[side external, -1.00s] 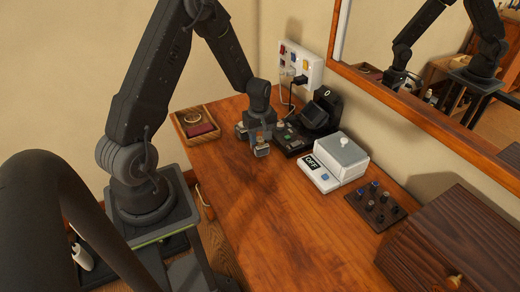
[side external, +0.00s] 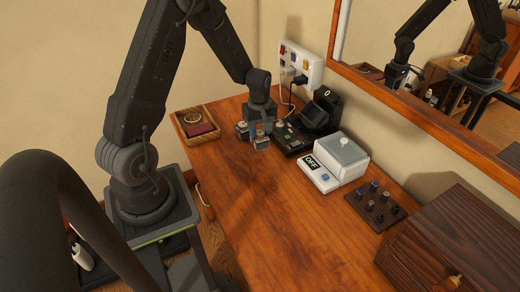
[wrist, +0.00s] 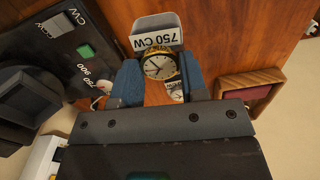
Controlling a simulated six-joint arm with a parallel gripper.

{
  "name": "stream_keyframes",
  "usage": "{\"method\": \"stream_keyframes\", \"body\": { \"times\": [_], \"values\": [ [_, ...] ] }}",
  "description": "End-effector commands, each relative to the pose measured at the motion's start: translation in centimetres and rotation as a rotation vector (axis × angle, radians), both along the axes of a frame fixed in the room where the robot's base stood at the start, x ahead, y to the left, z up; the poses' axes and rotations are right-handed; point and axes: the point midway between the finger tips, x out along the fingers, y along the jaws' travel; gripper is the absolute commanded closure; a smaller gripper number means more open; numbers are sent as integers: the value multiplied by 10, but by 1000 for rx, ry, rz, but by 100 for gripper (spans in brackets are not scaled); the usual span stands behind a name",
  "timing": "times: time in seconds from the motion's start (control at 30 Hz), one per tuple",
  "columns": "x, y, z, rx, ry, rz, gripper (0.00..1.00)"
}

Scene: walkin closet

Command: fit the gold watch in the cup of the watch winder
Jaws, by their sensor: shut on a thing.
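The gold watch (wrist: 160,65), with a pale dial and gold bezel, sits between the two blue fingertips of my gripper (wrist: 161,78) in the wrist view. My gripper (side external: 261,130) is shut on it above the table, left of the black watch winder (side external: 290,138). In the side view the watch is too small to make out clearly. The winder's dark tilted head (side external: 321,111) stands at the back, under a display reading 0. In the wrist view the winder's panel (wrist: 75,55) shows CW labels and a green button. The inside of its cup is hidden.
A grey holder labelled 750 CW (wrist: 155,28) is close beyond the watch. More watch dials show near the fingers. A wooden tray (side external: 179,127) is left, a white OFF box (side external: 340,160) and knob panel (side external: 375,204) right. The front table is clear.

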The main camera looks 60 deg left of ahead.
Motion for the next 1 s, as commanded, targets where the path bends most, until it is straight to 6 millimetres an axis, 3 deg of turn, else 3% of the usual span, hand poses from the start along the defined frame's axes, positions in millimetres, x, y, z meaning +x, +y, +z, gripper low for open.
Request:
{"method": "stream_keyframes", "body": {
  "times": [1.0],
  "values": [
    [0, 0, 20, 0, 0, 0, 82]
  ]
}}
